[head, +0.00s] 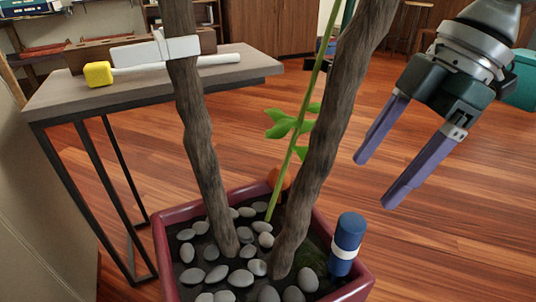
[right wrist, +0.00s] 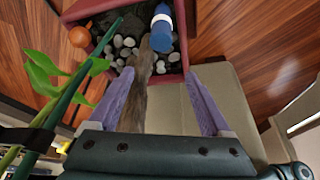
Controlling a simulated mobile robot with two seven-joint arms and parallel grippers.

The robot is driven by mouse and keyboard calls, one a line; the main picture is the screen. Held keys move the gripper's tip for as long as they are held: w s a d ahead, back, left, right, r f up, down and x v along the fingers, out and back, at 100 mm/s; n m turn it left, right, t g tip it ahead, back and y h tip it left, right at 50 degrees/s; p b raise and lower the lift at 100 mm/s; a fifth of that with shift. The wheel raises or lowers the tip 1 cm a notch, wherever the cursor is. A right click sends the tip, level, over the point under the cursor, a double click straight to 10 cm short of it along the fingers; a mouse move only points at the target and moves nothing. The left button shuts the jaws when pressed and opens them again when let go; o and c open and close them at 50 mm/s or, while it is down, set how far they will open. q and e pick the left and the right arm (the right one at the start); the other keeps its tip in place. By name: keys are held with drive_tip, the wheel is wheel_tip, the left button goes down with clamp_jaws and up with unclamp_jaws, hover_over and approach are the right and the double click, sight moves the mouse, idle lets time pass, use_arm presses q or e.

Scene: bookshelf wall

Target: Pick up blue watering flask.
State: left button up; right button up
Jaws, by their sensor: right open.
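The blue watering flask (head: 347,243) has a white band around its middle. It stands nearly upright at the right corner of the red planter (head: 345,291), among grey stones. In the right wrist view the flask (right wrist: 161,28) shows beyond the fingers, at the top middle. My right gripper (head: 373,181) is open and empty, above and to the right of the flask, apart from it. In the right wrist view a brown trunk (right wrist: 140,95) shows between the purple fingers (right wrist: 160,107). My left gripper is not in view.
Two thick trunks (head: 203,135) and a green stem (head: 297,135) rise from the planter, left of the flask. A table (head: 150,90) with a yellow-headed mallet (head: 99,74) stands at the left. Wooden floor (head: 440,240) is clear at the right.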

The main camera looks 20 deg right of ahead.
sight(357, 222)
wheel_tip(357, 222, down, 5)
drive_tip(key=b, duration=0.4)
drive_tip(key=shift+s+f, duration=0.15)
drive_tip(key=shift+f+b, duration=0.65)
drive_tip(key=shift+b, duration=0.1)
drive_tip(key=b+x, duration=0.2)
drive_tip(key=x, duration=0.2)
drive_tip(key=shift+f+b, duration=0.1)
drive_tip(key=shift+b, duration=0.3)
drive_tip(key=shift+a+f+b, duration=0.2)
drive_tip(key=shift+f+b, duration=0.2)
drive_tip(key=shift+f, duration=0.15)
drive_tip(key=b+x, duration=0.2)
drive_tip(key=x, duration=0.1)
drive_tip(key=b+x, duration=0.1)
drive_tip(key=b, duration=0.1)
drive_tip(key=shift+d+f, duration=0.25)
drive_tip(key=shift+f, duration=0.1)
drive_tip(key=shift+a, duration=0.1)
clamp_jaws()
